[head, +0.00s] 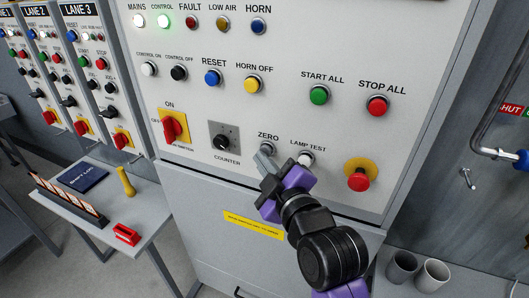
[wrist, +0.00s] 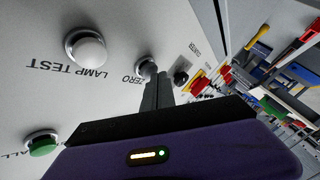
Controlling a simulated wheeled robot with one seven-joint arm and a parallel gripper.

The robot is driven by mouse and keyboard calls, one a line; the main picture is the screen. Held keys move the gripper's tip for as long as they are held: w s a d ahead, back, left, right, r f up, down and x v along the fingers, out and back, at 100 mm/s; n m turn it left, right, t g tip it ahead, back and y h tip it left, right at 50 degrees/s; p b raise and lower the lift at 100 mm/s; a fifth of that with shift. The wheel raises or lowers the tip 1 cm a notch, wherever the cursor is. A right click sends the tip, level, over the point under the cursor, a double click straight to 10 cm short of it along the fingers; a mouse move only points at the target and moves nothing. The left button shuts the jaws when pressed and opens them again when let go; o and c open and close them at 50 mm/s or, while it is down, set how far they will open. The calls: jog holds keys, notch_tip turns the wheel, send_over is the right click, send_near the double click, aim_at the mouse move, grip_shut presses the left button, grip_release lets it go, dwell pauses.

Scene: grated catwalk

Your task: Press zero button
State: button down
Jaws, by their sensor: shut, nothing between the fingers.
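The zero button (head: 266,147) is a small round button in a metal ring on the grey panel, under the label ZERO. My gripper (head: 263,160) is shut and empty, its grey fingertips at the button's lower edge and partly covering it. In the wrist view the zero button (wrist: 146,66) shows just beyond the fingertips (wrist: 156,82). I cannot tell whether the tips touch it.
The white lamp test button (head: 305,158) is close on the right of the fingers. The black counter knob (head: 224,142) is on the left. A red emergency button (head: 358,180) on a yellow ring is farther right. A small table (head: 158,208) stands at the lower left.

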jog(key=shift+w+d, duration=0.2)
jog(key=shift+w, duration=0.3)
dwell(0.5)
jog(key=shift+s, duration=0.1)
jog(key=shift+s+a+p, duration=0.15)
jog(key=shift+s+a, duration=0.05)
jog(key=shift+s, duration=0.35)
jog(key=shift+s+a+p, duration=0.15)
jog(key=shift+s+a, duration=0.05)
jog(key=shift+s, duration=0.3)
jog(key=shift+s, duration=0.1)
jog(key=shift+s+a+p, duration=0.25)
jog(key=shift+s+a, duration=0.05)
jog(key=shift+s, duration=0.45)
jog(key=shift+s+a+p, duration=0.2)
jog(key=shift+s+a, duration=0.05)
jog(key=shift+s, duration=0.5)
jog(key=shift+s+a+p, duration=0.25)
jog(key=shift+s+a, duration=0.05)
jog(key=shift+s, duration=0.45)
